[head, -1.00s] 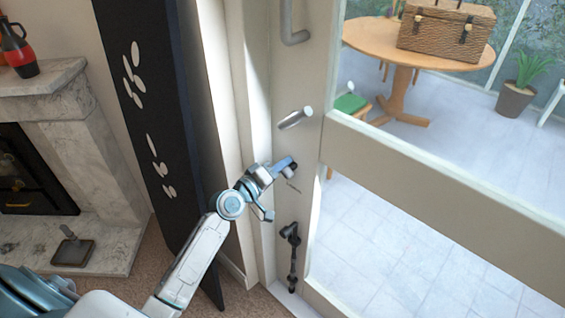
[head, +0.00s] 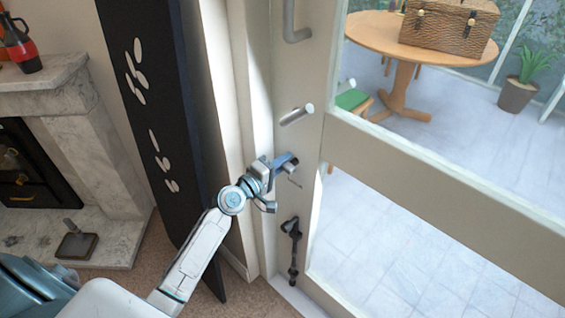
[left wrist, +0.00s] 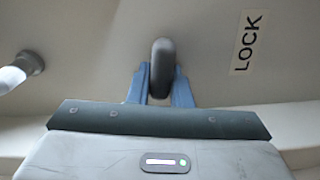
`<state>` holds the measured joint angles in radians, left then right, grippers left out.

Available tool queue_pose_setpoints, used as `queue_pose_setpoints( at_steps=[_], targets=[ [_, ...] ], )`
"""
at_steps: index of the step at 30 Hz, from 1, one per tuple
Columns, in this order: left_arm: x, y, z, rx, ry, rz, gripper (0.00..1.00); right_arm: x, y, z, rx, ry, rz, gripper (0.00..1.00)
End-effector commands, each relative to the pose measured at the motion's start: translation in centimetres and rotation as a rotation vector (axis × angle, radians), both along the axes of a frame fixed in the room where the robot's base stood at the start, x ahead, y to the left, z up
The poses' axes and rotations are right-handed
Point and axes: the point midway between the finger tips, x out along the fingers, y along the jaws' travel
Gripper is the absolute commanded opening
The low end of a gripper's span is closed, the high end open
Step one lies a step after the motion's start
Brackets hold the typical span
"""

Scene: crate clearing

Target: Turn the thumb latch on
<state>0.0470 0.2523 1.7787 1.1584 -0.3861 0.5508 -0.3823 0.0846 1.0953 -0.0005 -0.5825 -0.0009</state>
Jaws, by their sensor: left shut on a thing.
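The thumb latch (left wrist: 163,66) is a dark grey rounded tab on the pale door. In the left wrist view it stands nearly upright between the two blue fingers of my left gripper (left wrist: 161,88). The gripper is shut on it. A "LOCK" label (left wrist: 246,42) is on the door to the right of the latch. In the head view my left gripper (head: 284,162) is at the door's edge stile, below the lever handle, and its fingers mostly hide the latch. My right gripper is in neither view.
A silver lever handle (head: 297,114) sticks out just above my gripper, and a dark bolt (head: 292,250) is below it. A dark panel (head: 165,150) stands close left of my arm. A marble fireplace (head: 85,120) is farther left.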

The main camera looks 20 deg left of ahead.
Motion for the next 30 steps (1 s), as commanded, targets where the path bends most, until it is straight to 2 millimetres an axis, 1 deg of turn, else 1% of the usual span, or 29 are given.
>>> queue_pose_setpoints(
  at_steps=[4,5,6,8,16,20,23,30],
  targets=[
    [0.0,0.0,0.1,-0.003,-0.001,0.001,0.00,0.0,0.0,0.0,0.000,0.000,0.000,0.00],
    [0.0,0.0,0.1,-0.003,-0.001,0.001,0.22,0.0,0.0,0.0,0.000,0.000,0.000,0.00],
    [0.0,0.0,0.1,-0.001,-0.001,0.001,0.30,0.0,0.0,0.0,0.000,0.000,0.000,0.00],
    [0.0,0.0,0.0,-0.001,-0.001,0.001,0.40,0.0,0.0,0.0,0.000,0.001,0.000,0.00],
    [0.0,0.0,0.0,0.000,0.000,0.000,0.40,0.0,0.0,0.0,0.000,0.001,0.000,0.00],
    [-0.9,0.4,-0.1,0.003,0.001,0.000,0.40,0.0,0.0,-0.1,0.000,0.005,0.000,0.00],
    [-2.3,0.9,-0.2,0.004,0.002,0.000,0.40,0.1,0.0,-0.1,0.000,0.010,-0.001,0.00],
    [-6.8,2.6,-0.2,0.005,0.002,-0.001,0.40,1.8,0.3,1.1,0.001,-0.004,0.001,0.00]
  ],
)
